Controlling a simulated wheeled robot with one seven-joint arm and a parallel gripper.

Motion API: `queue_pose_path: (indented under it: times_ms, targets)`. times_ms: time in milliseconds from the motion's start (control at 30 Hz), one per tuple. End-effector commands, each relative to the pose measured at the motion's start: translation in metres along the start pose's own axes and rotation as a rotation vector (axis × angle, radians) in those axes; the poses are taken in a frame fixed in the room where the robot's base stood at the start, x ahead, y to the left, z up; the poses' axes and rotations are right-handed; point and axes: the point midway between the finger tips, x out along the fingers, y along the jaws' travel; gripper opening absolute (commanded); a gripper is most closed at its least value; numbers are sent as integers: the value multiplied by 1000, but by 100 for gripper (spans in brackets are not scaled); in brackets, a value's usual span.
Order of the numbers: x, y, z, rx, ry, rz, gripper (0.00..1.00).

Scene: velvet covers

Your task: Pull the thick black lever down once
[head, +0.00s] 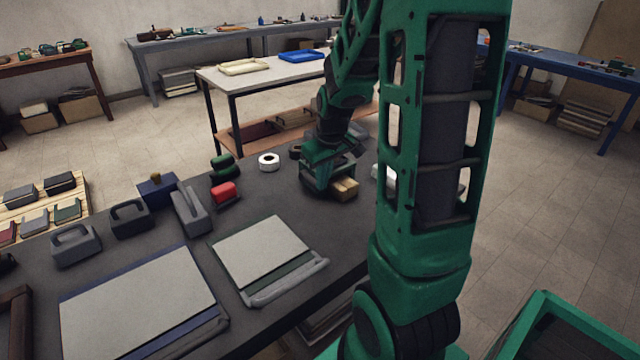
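I cannot make out a thick black lever for certain in the head view. A dark grey block with a raised slanted bar (190,212) stands at the table's middle. Two dark grey pieces with loop handles, a nearer one (75,246) and a farther one (130,217), stand to its left. My gripper (330,188) is low over the far right part of the table, right of these pieces. A tan block (345,189) shows close beside it. The fingers are too dark and small to tell whether they are open or touch the block. My arm hides part of the table's right side.
The dark table (270,317) also holds a blue box with a brown knob (157,190), a red block (225,192), green rolls (224,168), a white roll (268,162) and two flat grey panels, large (140,310) and small (260,255). A white-topped table (265,74) stands behind.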

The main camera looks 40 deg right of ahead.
Motion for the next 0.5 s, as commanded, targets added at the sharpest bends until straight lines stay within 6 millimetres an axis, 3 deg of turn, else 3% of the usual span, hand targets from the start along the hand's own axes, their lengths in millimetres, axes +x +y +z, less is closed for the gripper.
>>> queue_pose_path:
  times_ms: [167,500]
  targets:
    - [-32,-4,-4,-1,3,0,0]
    - [-83,-4,22,1,1,1,0]
